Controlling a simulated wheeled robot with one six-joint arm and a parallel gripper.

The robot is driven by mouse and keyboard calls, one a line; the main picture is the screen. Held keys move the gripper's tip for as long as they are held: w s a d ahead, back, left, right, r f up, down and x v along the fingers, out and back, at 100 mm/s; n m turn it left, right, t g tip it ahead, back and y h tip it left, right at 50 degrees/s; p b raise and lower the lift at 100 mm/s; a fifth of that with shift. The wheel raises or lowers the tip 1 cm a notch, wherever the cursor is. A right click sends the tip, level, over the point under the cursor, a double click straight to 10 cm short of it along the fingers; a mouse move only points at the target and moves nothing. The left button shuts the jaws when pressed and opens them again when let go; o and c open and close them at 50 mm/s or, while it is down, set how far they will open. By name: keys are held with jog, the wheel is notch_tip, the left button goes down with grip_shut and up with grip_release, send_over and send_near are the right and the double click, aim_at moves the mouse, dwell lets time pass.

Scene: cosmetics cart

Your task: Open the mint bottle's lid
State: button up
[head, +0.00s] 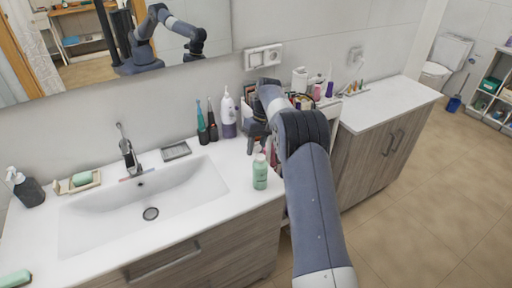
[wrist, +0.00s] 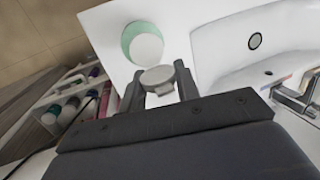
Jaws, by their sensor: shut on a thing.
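The mint bottle (head: 260,175) stands upright on the white counter, right of the sink and near the front edge. In the wrist view, the mint bottle (wrist: 128,38) is seen from above, with a pale round top facing me. My gripper (wrist: 158,82) is shut on a small whitish round lid (wrist: 157,74), with one finger on each side. The lid shows beside the bottle's top in the wrist view. The gap between them is hard to judge. In the head view, my gripper (head: 257,143) is just above and behind the bottle, partly hidden by my arm.
The sink basin (head: 150,200) lies to the left. A pump bottle (head: 228,115), toothbrushes and a soap dish (head: 175,151) stand along the wall. A cart with several cosmetics (head: 318,92) is behind my arm. A second white counter (head: 385,102) is at the right.

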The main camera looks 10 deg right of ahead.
jog(key=o, duration=1)
jog(key=v, duration=1)
jog(key=shift+w+d+r, duration=0.1)
jog(key=shift+d+r, duration=0.1)
jog(key=shift+r, duration=0.05)
jog(key=shift+f, duration=0.1)
jog(key=shift+x, duration=5.25)
jog(key=shift+a, duration=0.1)
